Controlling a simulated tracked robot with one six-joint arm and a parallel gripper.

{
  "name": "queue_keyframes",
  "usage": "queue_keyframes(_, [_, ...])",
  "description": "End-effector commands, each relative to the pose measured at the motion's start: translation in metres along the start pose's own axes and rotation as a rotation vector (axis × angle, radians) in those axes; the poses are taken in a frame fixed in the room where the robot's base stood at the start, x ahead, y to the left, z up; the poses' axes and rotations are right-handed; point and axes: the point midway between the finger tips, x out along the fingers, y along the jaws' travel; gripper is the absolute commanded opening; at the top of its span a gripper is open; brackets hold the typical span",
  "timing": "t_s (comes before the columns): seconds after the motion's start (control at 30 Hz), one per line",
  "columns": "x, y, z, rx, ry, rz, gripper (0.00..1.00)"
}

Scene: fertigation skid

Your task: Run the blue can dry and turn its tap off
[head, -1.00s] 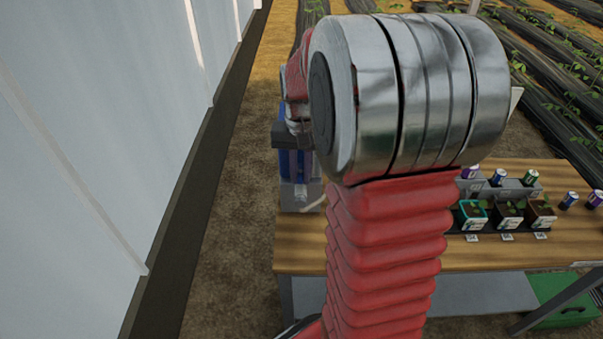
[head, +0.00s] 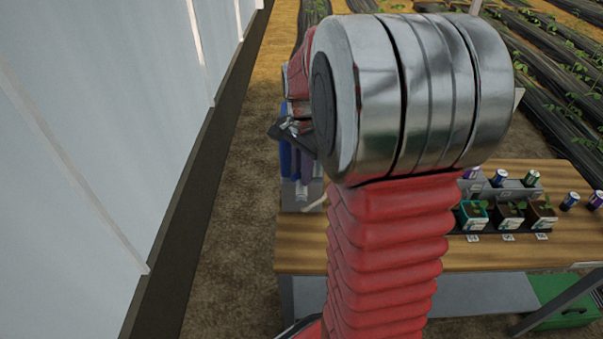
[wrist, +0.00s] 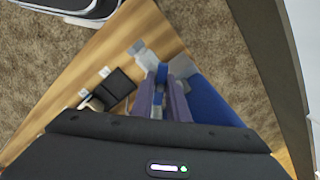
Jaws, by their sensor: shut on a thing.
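The blue can (wrist: 212,106) shows in the wrist view as a large blue body just right of the fingers. In the head view a strip of the blue can (head: 285,160) shows past the left of my arm, at the bench's left end. My gripper (wrist: 163,88) points down with its two purple-grey fingers close together, shut on a small blue piece (wrist: 162,72) that looks like the tap's handle. In the head view my gripper (head: 304,166) is tilted and partly hidden by my arm. The tap's outlet and the liquid level cannot be seen.
A wooden bench (head: 470,258) runs to the right. It bears a dark tray with potted seedlings (head: 508,214), and several small cans (head: 569,200) stand nearby. A pale wall (head: 100,130) stands close on the left. A green crate (head: 560,300) is under the bench.

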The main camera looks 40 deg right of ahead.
Motion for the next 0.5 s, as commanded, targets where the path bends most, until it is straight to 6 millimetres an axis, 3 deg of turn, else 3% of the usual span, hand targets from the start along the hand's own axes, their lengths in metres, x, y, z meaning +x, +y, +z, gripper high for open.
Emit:
queue_keyframes(0.03, [0.0098,0.0042,-0.0004,0.037,-0.004,0.015,0.0])
queue_keyframes(0.5, [0.0098,0.0013,0.0046,0.386,-0.004,0.015,0.0])
